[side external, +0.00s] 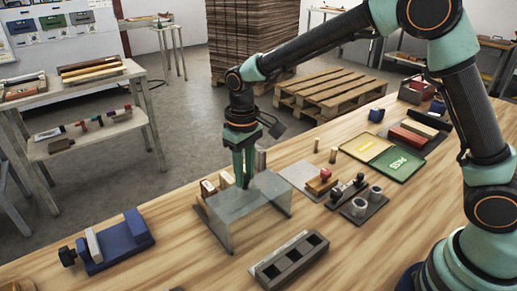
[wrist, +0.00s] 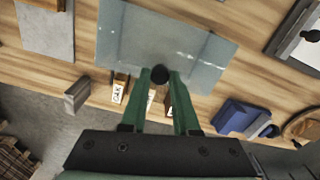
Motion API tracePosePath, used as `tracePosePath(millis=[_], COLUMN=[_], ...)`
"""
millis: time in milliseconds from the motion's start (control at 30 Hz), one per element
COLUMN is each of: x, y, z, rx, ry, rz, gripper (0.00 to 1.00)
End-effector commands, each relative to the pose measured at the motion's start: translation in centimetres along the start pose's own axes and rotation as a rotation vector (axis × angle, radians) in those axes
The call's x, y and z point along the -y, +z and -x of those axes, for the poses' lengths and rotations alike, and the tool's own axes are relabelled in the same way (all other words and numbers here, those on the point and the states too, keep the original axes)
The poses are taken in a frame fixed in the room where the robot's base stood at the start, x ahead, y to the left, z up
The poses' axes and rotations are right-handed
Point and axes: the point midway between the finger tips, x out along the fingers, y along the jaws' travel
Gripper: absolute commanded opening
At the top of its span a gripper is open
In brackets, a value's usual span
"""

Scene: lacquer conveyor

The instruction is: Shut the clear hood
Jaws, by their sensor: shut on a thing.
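The clear hood (side external: 252,205) is a greyish see-through cover with a flat top and side panels, standing on the wooden bench. In the wrist view the hood (wrist: 185,40) spreads above the fingertips, with a round black knob (wrist: 158,75) near its edge. My gripper (side external: 245,184) points down at the far part of the hood's top. In the wrist view my gripper (wrist: 158,78) has its green fingers closed around the knob. Small light blocks with dark lettering (wrist: 119,90) show beside and between the fingers. I cannot tell whether the hood's lower edge rests fully down.
A blue vise-like fixture (side external: 122,242) stands left of the hood. A dark slotted block (side external: 290,258) lies in front. A grey plate (side external: 297,174), stamps and an open green-and-yellow case (side external: 399,165) lie to the right. Bare bench shows between the hood and the blue fixture.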

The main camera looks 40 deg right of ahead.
Motion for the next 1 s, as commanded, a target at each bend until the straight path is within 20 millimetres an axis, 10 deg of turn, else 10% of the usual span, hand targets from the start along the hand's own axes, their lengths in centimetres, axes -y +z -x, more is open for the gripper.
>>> tracePosePath(millis=[1000], x=[-2.1], y=[-9.4], z=[0.1], rx=[-0.005], ry=[0.0], rz=[-0.001], gripper=[0.0])
